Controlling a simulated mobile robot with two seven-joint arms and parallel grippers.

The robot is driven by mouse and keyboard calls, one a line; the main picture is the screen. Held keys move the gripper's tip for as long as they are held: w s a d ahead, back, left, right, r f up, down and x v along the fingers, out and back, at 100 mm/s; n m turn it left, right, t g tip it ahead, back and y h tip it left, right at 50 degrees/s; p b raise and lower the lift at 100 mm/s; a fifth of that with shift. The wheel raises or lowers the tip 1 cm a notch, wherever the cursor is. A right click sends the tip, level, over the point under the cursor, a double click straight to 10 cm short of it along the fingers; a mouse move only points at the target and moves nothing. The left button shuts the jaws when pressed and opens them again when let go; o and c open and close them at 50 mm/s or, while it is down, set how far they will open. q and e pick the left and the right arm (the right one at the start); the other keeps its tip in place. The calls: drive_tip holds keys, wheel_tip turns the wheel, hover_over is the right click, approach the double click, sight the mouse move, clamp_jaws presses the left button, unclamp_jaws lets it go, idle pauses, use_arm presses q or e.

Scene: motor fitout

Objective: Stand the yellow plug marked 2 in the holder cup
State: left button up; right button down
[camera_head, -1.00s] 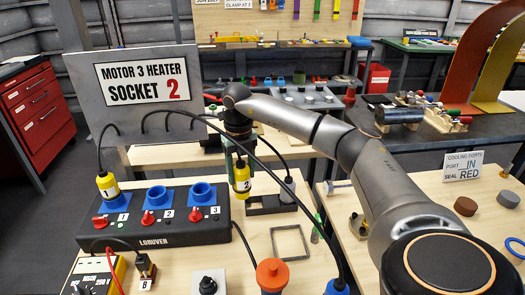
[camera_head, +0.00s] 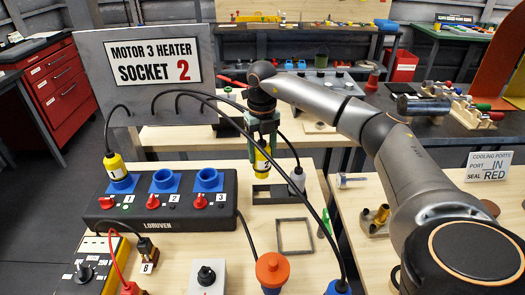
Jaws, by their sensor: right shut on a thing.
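My right gripper (camera_head: 262,143) points down and is shut on the yellow plug (camera_head: 262,162). The plug is upright, and the fingers cover part of it, so its mark is hard to read. Its lower end is over the left part of a low dark holder (camera_head: 278,196), and I cannot tell whether it touches. The cup opening is not clear from here. A grey plug (camera_head: 297,179) with a black cable stands at the holder's right. Another yellow plug (camera_head: 115,166), marked 1, stands at the blue socket 1. My left gripper is not in view.
The black socket box (camera_head: 160,219) has blue sockets 2 (camera_head: 165,181) and 3 (camera_head: 208,180) empty. Black cables arch from the sign panel (camera_head: 150,72) across the work area. A square frame (camera_head: 294,236) and an orange-topped part (camera_head: 271,269) are nearer on the bench.

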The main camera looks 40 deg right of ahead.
sight(262, 178)
drive_tip(key=shift+r, duration=0.1)
drive_tip(key=shift+f+b, duration=1.3)
drive_tip(key=shift+f, duration=1.75)
drive_tip(key=shift+r+p, duration=0.1)
drive_tip(key=shift+p, duration=0.65)
drive_tip(key=shift+f+b, duration=1.1)
drive_tip(key=shift+f, duration=1.05)
drive_tip(key=shift+c, duration=0.5)
unclamp_jaws()
wheel_tip(262, 178, up, 13)
drive_tip(key=shift+f+b, duration=0.2)
drive_tip(key=shift+b, duration=0.1)
